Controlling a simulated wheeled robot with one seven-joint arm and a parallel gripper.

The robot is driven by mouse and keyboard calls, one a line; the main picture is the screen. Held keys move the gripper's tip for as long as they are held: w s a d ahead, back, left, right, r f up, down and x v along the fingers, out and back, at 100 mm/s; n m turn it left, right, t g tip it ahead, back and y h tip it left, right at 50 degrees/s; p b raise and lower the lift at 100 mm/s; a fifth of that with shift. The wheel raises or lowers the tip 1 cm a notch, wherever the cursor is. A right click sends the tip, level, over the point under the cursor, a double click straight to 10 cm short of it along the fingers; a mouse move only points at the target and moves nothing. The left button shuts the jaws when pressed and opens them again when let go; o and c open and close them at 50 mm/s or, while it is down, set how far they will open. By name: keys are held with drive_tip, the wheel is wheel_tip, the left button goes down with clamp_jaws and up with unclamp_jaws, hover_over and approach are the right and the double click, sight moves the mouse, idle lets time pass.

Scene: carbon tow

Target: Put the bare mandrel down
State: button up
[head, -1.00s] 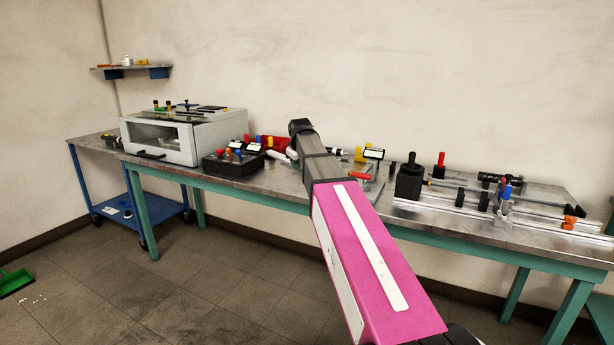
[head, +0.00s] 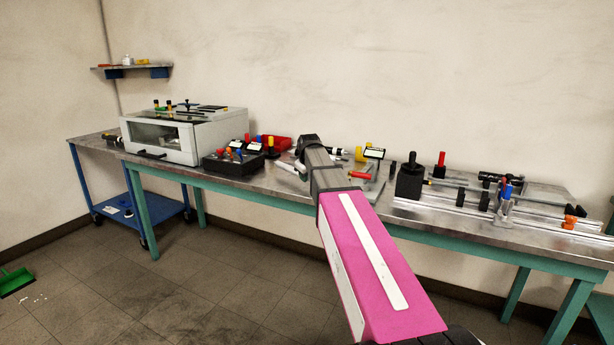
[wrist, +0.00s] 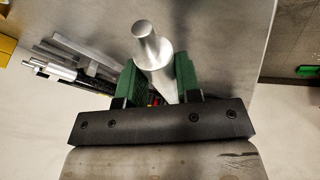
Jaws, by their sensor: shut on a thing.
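The bare mandrel (wrist: 150,52), a smooth silver stepped cylinder with a narrower end, sits between the green fingers of my gripper (wrist: 157,76) in the wrist view. The gripper is shut on it. One end sticks out past the fingers over the grey bench top (wrist: 220,40); the other is hidden behind the black gripper body. In the head view my arm hides the gripper. A pale cylinder (head: 286,167) shows just left of my arm there; I cannot tell whether it is the mandrel. Whether the mandrel touches the bench is not clear.
A black-and-silver rod (wrist: 52,70) and grey bars (wrist: 88,48) lie left of the gripper. The bench's edge runs at right. In the head view, a black box with knobs (head: 234,160) and white oven (head: 185,135) stand left; a rail fixture (head: 480,205) stands right.

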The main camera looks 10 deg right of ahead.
drive_tip(key=shift+f, duration=0.6)
drive_tip(key=o, duration=0.9)
drive_tip(key=shift+r, duration=0.65)
drive_tip(key=v, duration=1.2)
